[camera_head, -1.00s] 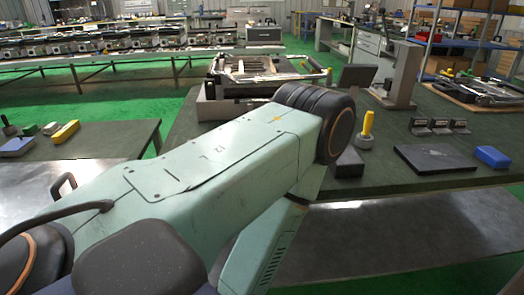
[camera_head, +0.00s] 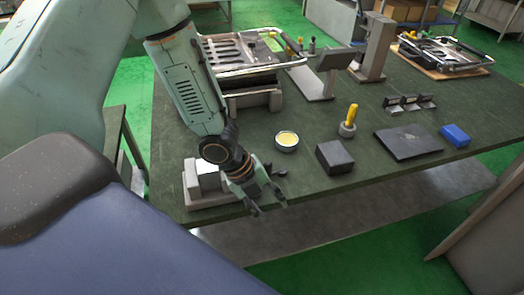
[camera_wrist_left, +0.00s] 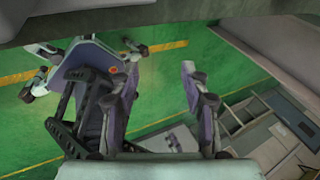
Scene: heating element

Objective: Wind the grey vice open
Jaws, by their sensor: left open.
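The grey vice (camera_head: 205,185) sits at the near left corner of the dark green bench, partly hidden behind my left arm. It shows as a grey block on a flat base; its handle cannot be made out. My left gripper (camera_head: 268,206) is open and empty, just right of the vice at the bench's front edge, fingers pointing down and right. Its spread fingers also show in the left wrist view (camera_wrist_left: 158,76), with green floor between them. I cannot make out the vice in that view. My right gripper is not in view.
A round tin (camera_head: 286,141), a dark block (camera_head: 335,157) and a yellow-handled tool (camera_head: 350,119) stand right of the gripper. Beyond are a black plate (camera_head: 408,142), a blue box (camera_head: 455,135) and a metal frame fixture (camera_head: 240,58). A lower shelf runs below the bench front.

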